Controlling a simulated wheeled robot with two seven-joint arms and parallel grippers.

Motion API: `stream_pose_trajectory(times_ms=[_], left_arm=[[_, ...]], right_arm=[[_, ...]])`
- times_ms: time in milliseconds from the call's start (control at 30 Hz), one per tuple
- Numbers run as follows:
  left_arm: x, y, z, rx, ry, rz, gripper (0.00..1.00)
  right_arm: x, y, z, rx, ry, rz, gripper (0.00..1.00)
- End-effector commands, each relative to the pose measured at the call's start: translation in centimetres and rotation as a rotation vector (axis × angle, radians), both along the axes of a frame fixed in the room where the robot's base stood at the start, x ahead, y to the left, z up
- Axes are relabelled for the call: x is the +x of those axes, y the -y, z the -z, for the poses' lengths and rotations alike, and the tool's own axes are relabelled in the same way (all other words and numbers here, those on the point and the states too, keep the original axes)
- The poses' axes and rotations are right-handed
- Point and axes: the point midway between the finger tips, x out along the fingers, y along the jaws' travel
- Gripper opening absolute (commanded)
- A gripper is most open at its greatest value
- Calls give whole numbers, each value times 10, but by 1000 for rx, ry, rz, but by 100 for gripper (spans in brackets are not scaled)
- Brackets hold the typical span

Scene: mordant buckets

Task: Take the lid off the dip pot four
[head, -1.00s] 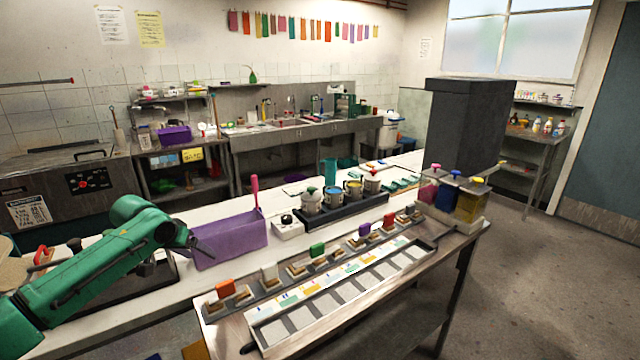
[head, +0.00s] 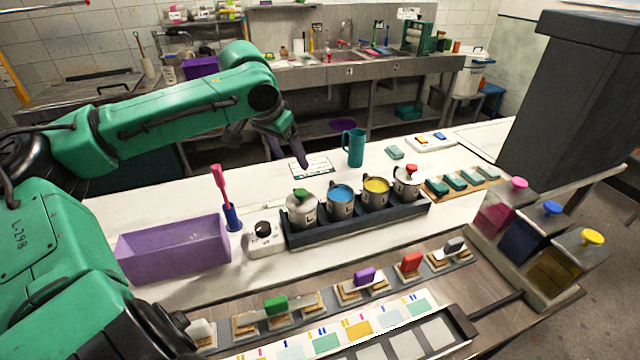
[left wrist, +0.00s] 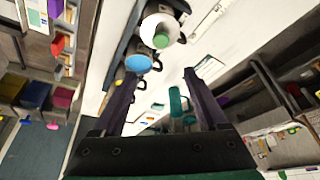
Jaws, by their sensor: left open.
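A dark rack (head: 360,222) on the white bench holds a row of grey pots. The rightmost pot (head: 406,186) has a lid with a red knob (head: 411,168); I take it for dip pot four. The leftmost pot (head: 302,210) has a green-knobbed lid, which also shows in the left wrist view (left wrist: 162,38). The middle two pots are open, with blue (head: 341,193) and yellow (head: 376,185) contents. My left gripper (head: 290,158) is open and empty, above the bench behind the leftmost pot, apart from every lid. My right gripper is out of view.
A teal jug (head: 355,148) stands behind the rack. A purple bin (head: 172,249) and a white box with a black knob (head: 264,238) are left of it. Teal blocks (head: 460,181) lie to its right. Stamps on a grey strip (head: 340,296) run in front.

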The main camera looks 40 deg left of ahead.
Motion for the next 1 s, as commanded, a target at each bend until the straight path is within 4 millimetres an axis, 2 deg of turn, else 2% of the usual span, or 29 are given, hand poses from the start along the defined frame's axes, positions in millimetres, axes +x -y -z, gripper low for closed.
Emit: stream_pose_trajectory(times_ms=[200,300,400,533,633,800,1000], left_arm=[[18,-1,50,2,-10,0,76],[25,-2,67,3,-8,-1,76],[29,-1,76,0,-3,1,76],[33,-2,88,1,-5,1,76],[37,-3,103,2,-9,1,76],[45,-4,125,2,-4,-1,76],[47,-3,127,-1,0,0,76]], right_arm=[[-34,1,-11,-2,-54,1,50],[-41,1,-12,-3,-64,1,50],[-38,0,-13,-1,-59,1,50],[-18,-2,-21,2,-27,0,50],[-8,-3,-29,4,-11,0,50],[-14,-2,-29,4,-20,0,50],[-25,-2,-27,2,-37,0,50]])
